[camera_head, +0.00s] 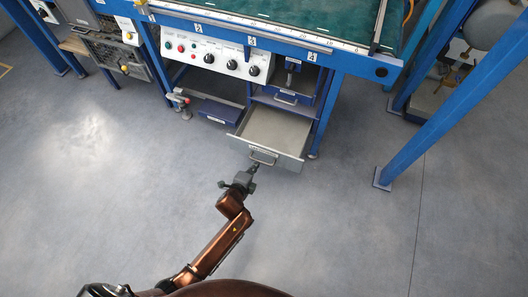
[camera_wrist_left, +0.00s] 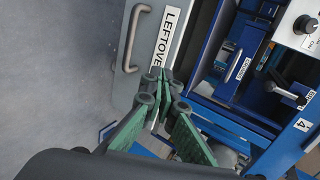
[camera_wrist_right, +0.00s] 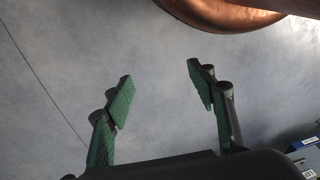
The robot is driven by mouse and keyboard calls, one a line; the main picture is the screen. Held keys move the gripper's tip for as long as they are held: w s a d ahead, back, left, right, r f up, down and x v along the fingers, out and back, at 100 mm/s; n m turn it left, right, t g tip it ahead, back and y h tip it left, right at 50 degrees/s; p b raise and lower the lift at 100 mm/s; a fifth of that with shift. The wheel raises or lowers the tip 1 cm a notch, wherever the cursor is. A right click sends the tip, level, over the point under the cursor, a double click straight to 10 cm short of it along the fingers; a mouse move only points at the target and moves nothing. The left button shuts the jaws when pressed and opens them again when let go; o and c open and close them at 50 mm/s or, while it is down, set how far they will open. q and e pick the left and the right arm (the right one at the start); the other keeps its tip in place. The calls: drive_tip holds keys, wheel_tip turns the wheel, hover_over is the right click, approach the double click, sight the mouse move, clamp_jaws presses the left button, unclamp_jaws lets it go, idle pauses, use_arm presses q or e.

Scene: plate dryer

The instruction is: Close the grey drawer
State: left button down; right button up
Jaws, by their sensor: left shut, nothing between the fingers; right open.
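The grey drawer (camera_head: 275,132) is pulled out, low in the blue bench frame, and its inside looks empty. Its handle (camera_head: 262,158) is on the front face. In the left wrist view the drawer front (camera_wrist_left: 165,75) carries a label reading "LEFTOVE…", with the handle (camera_wrist_left: 134,38) beside it. My left gripper (camera_head: 252,170) is shut and empty, just in front of the drawer face near the handle. Its fingertips (camera_wrist_left: 162,75) overlap the label in the left wrist view; I cannot tell whether they touch. My right gripper (camera_wrist_right: 160,85) is open and empty above the floor.
A blue drawer (camera_head: 285,97) sits above the grey one, and another blue drawer (camera_head: 220,113) is to the left. A control panel (camera_head: 215,55) with knobs is on the bench. A blue post (camera_head: 440,100) stands at the right. The floor (camera_head: 110,190) in front is clear.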

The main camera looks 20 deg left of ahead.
sight(265, 149)
use_arm(q)
drive_tip(key=b+x, duration=0.1)
drive_tip(key=x, duration=0.1)
drive_tip(key=b+x, duration=0.2)
drive_tip(key=x, duration=0.1)
drive_tip(key=b+x, duration=0.1)
drive_tip(key=x, duration=0.1)
drive_tip(key=shift+w+r, duration=0.15)
drive_tip(key=shift+w, duration=0.3)
drive_tip(key=shift+w+b, duration=0.3)
drive_tip(key=shift+b, duration=0.1)
drive_tip(key=shift+w+r, duration=0.2)
drive_tip(key=shift+w, duration=0.35)
use_arm(e)
drive_tip(key=w+a+f+t+y, duration=0.1)
drive_tip(key=w+a+f+t, duration=0.3)
drive_tip(key=w+f, duration=0.3)
drive_tip(key=shift+w+a+f+t+y, duration=0.2)
drive_tip(key=shift+a+f+t+y, duration=0.3)
drive_tip(key=shift+f, duration=0.7)
drive_tip(key=shift+a, duration=0.1)
